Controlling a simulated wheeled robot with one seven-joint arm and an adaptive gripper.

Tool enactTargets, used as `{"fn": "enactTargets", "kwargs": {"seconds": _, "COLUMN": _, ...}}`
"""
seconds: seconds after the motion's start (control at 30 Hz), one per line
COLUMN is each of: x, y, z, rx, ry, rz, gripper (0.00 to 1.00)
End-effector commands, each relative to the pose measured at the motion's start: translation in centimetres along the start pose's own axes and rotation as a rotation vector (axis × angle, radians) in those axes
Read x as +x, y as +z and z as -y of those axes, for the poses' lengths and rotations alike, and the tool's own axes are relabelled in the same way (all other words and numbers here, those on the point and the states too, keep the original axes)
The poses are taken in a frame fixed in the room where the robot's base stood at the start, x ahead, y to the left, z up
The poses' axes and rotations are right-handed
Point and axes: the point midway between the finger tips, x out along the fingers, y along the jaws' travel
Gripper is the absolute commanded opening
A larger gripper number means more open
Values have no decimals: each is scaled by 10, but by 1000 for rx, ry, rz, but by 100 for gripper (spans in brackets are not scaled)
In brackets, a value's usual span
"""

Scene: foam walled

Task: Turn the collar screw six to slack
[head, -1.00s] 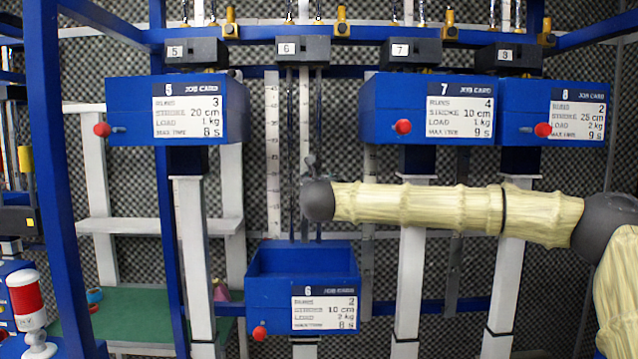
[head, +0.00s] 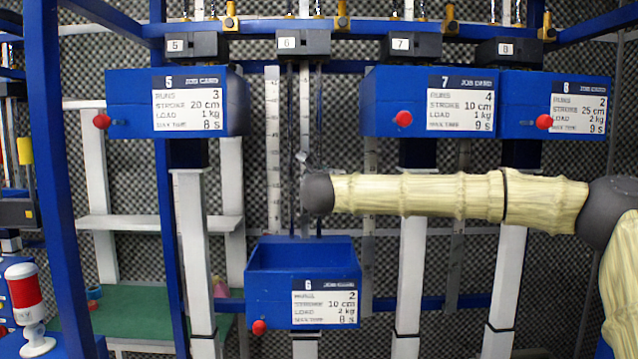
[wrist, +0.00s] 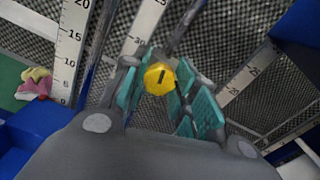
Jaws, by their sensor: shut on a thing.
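The collar screw (wrist: 159,78) is a yellow knob with a dark slot, seen in the wrist view between the teal pads of my gripper (wrist: 165,90). The pads are shut on the knob. In the head view my arm comes in from the right, and my gripper (head: 306,165) is mostly hidden behind the dark wrist joint, in front of the rods of station 6. The knob is hidden there. The blue box 6 (head: 265,300), with a red knob and a job card, hangs low below my gripper.
Blue boxes 5 (head: 130,105), 7 (head: 395,85) and 8 (head: 520,95) hang higher at both sides. Measuring scales (head: 272,160) stand behind my gripper. A blue frame post (head: 65,180) stands at left. A pink and yellow item (wrist: 35,83) lies left in the wrist view.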

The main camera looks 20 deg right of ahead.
Motion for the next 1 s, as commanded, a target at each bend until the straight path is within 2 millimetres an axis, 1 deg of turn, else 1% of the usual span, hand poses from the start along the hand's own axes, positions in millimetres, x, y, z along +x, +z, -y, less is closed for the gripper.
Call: {"fn": "enactTargets", "kwargs": {"seconds": 1.0, "x": 0, "y": 0, "z": -3, "rx": -965, "ry": 0, "rz": 1, "gripper": 5}}
